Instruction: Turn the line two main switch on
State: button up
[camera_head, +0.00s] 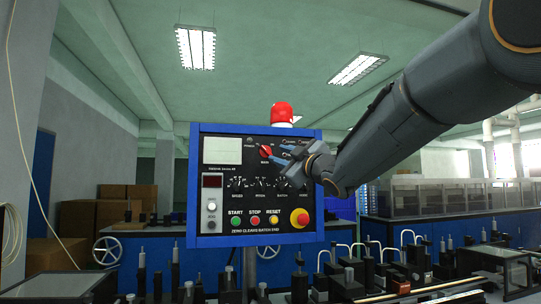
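A blue-framed control panel (193,190) stands in the middle of the view. The red rotary main switch (265,151) is at its upper middle, with small lettering around it. The handle looks tilted, but its exact setting is too small to read. My gripper (278,158) reaches in from the right, just right of the switch and in front of the panel. Its two fingers look spread apart with nothing between them. I cannot tell whether a fingertip touches the switch. My gripper hides part of the panel's upper right.
Below are several black knobs, the green start (236,221), red stop (255,221) and yellow reset (273,220) buttons, and a red emergency button (299,218) on yellow. A red beacon (282,114) tops the panel. Machine parts (350,285) crowd the foreground.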

aim_at(267, 151)
jog(key=shift+p+x, duration=0.85)
jog(key=shift+x, duration=2.7)
jog(key=shift+w+f, duration=0.1)
grip_shut()
